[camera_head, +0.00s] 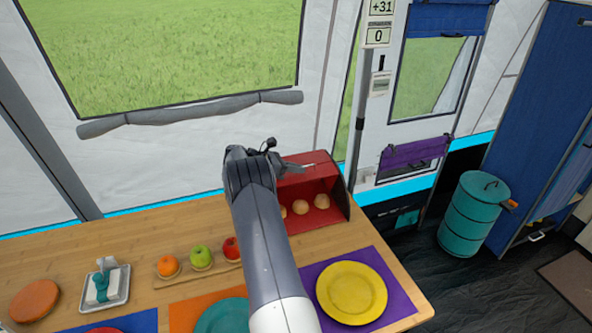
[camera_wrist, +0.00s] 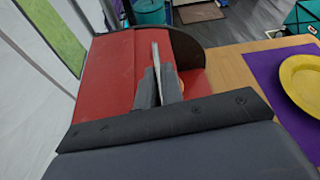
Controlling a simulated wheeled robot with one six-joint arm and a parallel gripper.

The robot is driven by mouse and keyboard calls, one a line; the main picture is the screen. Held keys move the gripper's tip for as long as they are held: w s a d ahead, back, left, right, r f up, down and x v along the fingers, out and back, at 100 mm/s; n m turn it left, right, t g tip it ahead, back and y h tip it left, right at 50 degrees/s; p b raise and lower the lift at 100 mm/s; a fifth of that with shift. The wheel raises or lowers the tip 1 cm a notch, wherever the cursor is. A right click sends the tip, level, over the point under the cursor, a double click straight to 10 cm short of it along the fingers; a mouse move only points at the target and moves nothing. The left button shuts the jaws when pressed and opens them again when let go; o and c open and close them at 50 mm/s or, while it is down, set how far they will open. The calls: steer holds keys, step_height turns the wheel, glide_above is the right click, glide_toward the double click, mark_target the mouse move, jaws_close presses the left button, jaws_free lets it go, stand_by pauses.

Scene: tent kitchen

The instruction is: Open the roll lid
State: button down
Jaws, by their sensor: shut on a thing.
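The red bread box (camera_head: 335,213) stands at the back right of the wooden table. Its front is open, with several round rolls (camera_head: 321,201) showing inside. The red roll lid (camera_head: 318,159) is up at the top of the box and also shows in the wrist view (camera_wrist: 105,80). My gripper (camera_head: 291,170) is at the lid's front edge, shut on the thin silver handle (camera_wrist: 155,60). In the wrist view its grey fingers (camera_wrist: 158,88) close around the handle. My arm hides the left part of the box in the head view.
An orange (camera_head: 168,266), a green apple (camera_head: 200,256) and a red apple (camera_head: 232,248) sit left of my arm. A yellow plate (camera_head: 351,292) lies on a purple mat (camera_head: 398,299) in front of the box. The tent wall is close behind.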

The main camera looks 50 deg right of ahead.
steer(key=c, duration=1.6)
jaws_free()
steer(key=shift+o, duration=0.2)
steer(key=b+v, duration=0.1)
steer(key=v, duration=0.9)
steer(key=shift+w+a+r, duration=0.15)
steer(key=shift+w+a, duration=0.1)
